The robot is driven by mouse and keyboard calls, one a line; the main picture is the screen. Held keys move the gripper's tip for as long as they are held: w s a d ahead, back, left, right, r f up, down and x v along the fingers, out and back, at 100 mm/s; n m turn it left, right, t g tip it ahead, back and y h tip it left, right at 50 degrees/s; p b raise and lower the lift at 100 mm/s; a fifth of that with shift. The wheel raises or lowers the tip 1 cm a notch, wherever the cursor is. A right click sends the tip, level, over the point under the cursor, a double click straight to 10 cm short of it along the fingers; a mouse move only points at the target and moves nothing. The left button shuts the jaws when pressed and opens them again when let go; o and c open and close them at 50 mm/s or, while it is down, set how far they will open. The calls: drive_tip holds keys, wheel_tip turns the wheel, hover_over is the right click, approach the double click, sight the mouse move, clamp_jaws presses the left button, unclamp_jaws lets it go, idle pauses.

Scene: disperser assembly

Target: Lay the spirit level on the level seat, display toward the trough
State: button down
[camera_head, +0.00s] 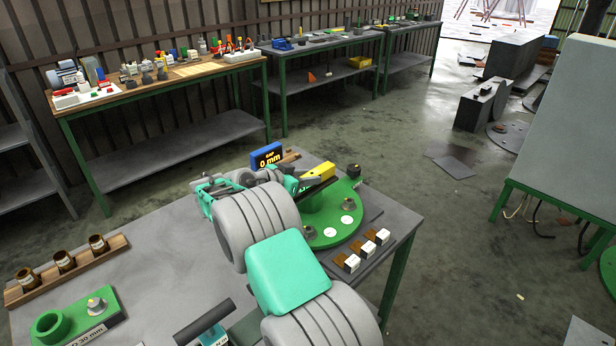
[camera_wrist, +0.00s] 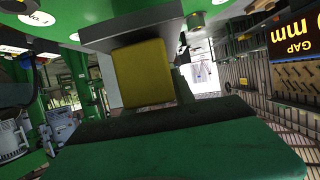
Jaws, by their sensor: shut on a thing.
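The yellow spirit level (camera_head: 318,172) is at my gripper (camera_head: 304,183), above the back of the round green base in the head view. In the wrist view its plain yellow face (camera_wrist: 143,73) sits between the two fingers of my gripper (camera_wrist: 150,80), which is shut on it. The level looks tilted in the head picture, and a dark bar lies along it. I cannot make out its display. My arm and gripper hide much of the area underneath, so I cannot clearly tell the level seat or the trough apart, or whether the level touches anything.
The green base (camera_head: 328,238) stands on the grey table (camera_head: 170,235). Small labelled blocks (camera_head: 367,250) line the right front. Brown jars in a wooden rack (camera_head: 70,268) and a green fixture (camera_head: 75,318) are at left.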

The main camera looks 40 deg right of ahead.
drive_tip(key=shift+f, duration=0.2)
drive_tip(key=c, duration=1)
unclamp_jaws()
drive_tip(key=shift+c, duration=0.2)
drive_tip(key=shift+r, duration=0.1)
drive_tip(key=shift+a+r, duration=0.15)
drive_tip(key=shift+r, duration=0.05)
drive_tip(key=b+v, duration=0.1)
drive_tip(key=v, duration=1)
drive_tip(key=shift+a+b, duration=0.3)
drive_tip(key=shift+b, duration=0.05)
drive_tip(key=shift+r, duration=0.15)
